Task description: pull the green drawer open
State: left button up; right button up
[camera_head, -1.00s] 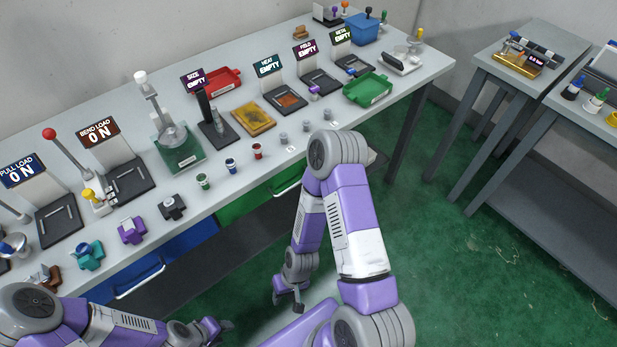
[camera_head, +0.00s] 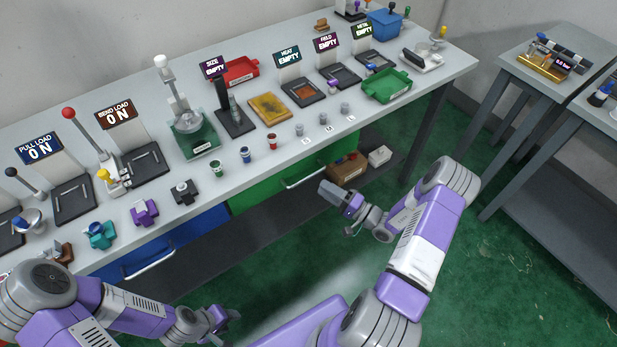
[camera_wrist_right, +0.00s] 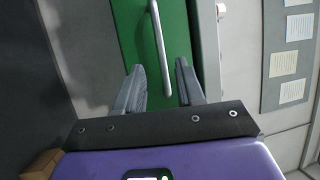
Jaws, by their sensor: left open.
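The green drawer (camera_head: 262,194) is under the long workbench, its front flush below the tabletop, with a pale bar handle (camera_head: 303,178). My right gripper (camera_head: 336,196) is just in front of the drawer, to the right of the handle and apart from it. In the right wrist view the drawer front (camera_wrist_right: 180,45) and handle (camera_wrist_right: 158,50) lie ahead of my right gripper's spread fingers (camera_wrist_right: 160,85); nothing is between them. My left gripper (camera_head: 226,318) is open and low at the bottom, far from the drawer.
A blue drawer (camera_head: 190,235) with its own handle is left of the green one. A cardboard box (camera_head: 346,170) and a white box (camera_head: 380,156) sit on the lower shelf at right. The workbench (camera_head: 270,165) carries many parts. Open green floor lies to the right.

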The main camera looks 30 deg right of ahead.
aim_at(308, 177)
jog(key=x, duration=0.7)
jog(key=shift+w+r+b, duration=0.1)
jog(key=shift+w+b, duration=0.15)
jog(key=shift+b, duration=0.15)
grip_shut()
